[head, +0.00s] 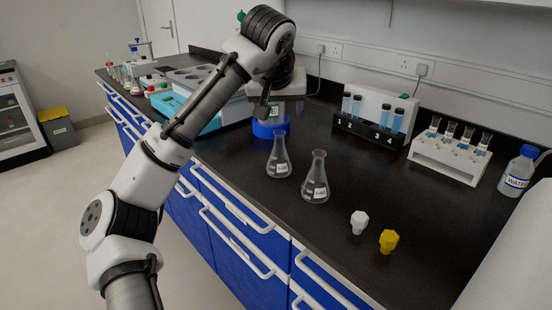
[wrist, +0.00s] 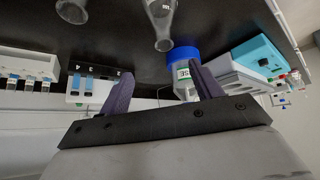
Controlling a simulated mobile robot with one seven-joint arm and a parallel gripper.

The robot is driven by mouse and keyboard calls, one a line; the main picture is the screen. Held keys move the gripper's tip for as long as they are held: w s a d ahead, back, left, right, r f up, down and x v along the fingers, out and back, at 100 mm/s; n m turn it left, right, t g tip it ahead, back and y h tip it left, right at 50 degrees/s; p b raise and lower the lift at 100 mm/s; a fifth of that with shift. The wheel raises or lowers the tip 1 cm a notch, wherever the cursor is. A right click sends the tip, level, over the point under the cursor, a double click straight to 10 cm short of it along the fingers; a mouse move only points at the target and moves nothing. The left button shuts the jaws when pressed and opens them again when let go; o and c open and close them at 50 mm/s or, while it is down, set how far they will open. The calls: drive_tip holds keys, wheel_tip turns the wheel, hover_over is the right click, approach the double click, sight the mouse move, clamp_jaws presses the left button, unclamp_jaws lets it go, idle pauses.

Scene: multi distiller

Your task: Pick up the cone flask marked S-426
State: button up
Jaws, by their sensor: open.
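Two clear cone flasks stand upright on the black bench. The left flask (head: 279,163) is nearer the blue-based container, and the right flask (head: 316,182) stands slightly closer to the front edge. Both carry small white labels, too small to read, so I cannot tell which is S-426. In the wrist view one flask (wrist: 161,22) shows at the top middle and the other (wrist: 73,10) at the top left, both cut off. My gripper (wrist: 162,70) is open and empty, its two dark fingers spread apart. It is above the bench, behind the left flask, apart from both flasks.
A blue-and-white container (head: 270,129) sits close below my gripper. A black tube rack (head: 370,140) and a white rack (head: 447,160) stand behind. White (head: 358,222) and yellow (head: 389,241) stoppers lie in front right. A water bottle (head: 519,172) is far right.

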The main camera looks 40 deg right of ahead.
sight(279, 146)
drive_tip(key=shift+y, duration=0.7)
drive_tip(key=x, duration=0.2)
drive_tip(key=s+x, duration=0.1)
drive_tip(key=x, duration=0.5)
drive_tip(key=shift+s+a+f, duration=0.1)
drive_tip(key=shift+f, duration=0.5)
drive_tip(key=shift+p+x, duration=0.45)
drive_tip(key=shift+x, duration=2.5)
drive_tip(key=shift+a, duration=0.2)
drive_tip(key=shift+c, duration=0.3)
drive_tip(key=c, duration=1.1)
